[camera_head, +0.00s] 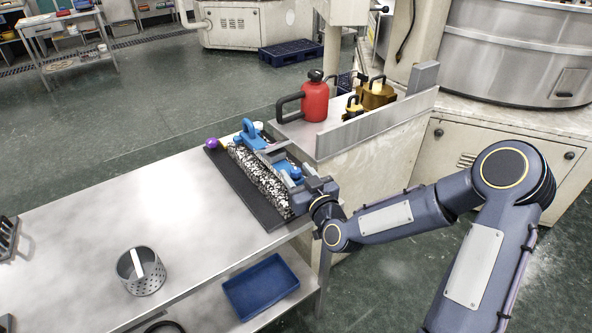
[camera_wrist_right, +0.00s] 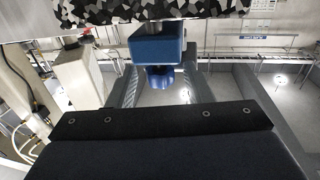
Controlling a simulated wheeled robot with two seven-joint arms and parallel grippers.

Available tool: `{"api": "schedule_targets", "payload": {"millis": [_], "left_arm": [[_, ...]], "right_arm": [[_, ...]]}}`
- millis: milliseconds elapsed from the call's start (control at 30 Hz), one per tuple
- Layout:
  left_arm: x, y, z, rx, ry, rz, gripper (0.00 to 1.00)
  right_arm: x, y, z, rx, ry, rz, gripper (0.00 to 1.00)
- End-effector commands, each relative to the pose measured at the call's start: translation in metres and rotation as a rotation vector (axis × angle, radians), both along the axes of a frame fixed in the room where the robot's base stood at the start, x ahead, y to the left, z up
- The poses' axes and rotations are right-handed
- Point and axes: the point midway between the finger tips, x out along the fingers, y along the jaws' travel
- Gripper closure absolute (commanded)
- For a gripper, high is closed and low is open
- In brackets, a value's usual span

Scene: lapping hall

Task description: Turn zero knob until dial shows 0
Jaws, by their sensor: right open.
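A blue gauge-like fixture (camera_head: 262,142) lies along a black-and-white speckled bar (camera_head: 262,182) on the table. A small blue knob (camera_head: 297,173) shows at its near end. In the right wrist view a blue block (camera_wrist_right: 157,44) with a round blue knob (camera_wrist_right: 160,78) hangs below the speckled bar (camera_wrist_right: 150,10). My right gripper (camera_head: 284,164) is at the near end of the fixture. Its jaws are open, with one grey finger on each side of the knob; I cannot tell whether they touch it. No dial reading can be made out. My left gripper is not in view.
The bar rests on a dark mat (camera_head: 240,190) on the steel table (camera_head: 100,215). A purple ball (camera_head: 211,143) sits at the mat's far corner. A perforated cup (camera_head: 141,271) stands on the table. A red can (camera_head: 314,103) stands behind a low metal wall (camera_head: 375,125).

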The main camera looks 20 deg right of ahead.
Motion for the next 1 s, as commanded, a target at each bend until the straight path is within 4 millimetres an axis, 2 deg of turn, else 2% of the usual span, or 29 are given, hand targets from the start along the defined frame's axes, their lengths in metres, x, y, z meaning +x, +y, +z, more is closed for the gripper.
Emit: {"api": "schedule_targets", "payload": {"millis": [133, 400, 733, 1000], "left_arm": [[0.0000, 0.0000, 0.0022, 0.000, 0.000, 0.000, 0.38], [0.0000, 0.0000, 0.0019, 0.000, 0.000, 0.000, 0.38], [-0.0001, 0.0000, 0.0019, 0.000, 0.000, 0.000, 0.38], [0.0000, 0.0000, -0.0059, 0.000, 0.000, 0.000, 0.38]], "right_arm": [[0.0110, 0.0023, 0.0002, 0.002, 0.001, 0.000, 0.54], [0.0126, 0.0024, -0.0003, 0.001, 0.001, 0.000, 0.54], [0.0124, 0.0024, -0.0003, 0.001, 0.001, 0.000, 0.96], [0.0124, 0.0014, -0.0024, -0.002, 0.001, 0.032, 0.97]]}}
